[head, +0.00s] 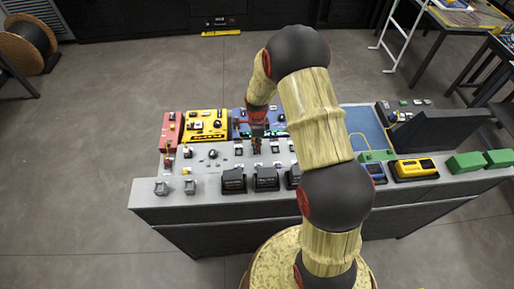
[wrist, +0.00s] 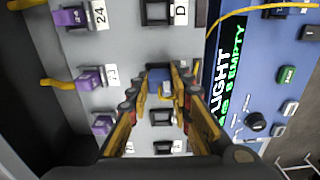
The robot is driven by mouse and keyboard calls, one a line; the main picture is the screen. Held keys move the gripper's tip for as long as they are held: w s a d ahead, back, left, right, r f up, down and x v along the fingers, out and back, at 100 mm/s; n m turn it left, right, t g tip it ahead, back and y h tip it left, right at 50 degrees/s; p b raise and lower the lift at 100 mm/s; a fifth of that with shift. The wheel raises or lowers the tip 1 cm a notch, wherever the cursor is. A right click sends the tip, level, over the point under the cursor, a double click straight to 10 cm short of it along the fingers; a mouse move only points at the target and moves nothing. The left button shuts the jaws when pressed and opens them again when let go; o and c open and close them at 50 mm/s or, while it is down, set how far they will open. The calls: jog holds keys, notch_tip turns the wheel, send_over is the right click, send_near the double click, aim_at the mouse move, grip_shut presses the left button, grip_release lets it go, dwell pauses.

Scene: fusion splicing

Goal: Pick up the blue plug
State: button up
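My gripper (wrist: 161,82) points down at the panel in the wrist view, with its two yellow-and-black fingers apart. In the head view, my gripper (head: 257,140) is low over the middle of the bench panel, in front of the blue unit. No other blue plug can be made out there.
Purple plugs (wrist: 91,78) with yellow cables line the left of the wrist view. Black sockets (wrist: 157,12) run along the grey panel. A blue unit (wrist: 255,70) with a green text display stands close on the right. The bench (head: 215,190) also bears a yellow unit (head: 204,124) and black boxes (head: 233,181).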

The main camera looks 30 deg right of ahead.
jog(key=c, duration=0.4)
jog(key=shift+o, duration=0.2)
jog(key=shift+r, duration=0.2)
jog(key=shift+r, duration=0.25)
notch_tip(320, 180, up, 2)
jog(key=shift+r, duration=0.1)
jog(key=s+d+r, duration=0.8)
jog(key=s+r, duration=0.2)
jog(key=s, duration=0.1)
jog(key=shift+d, duration=0.25)
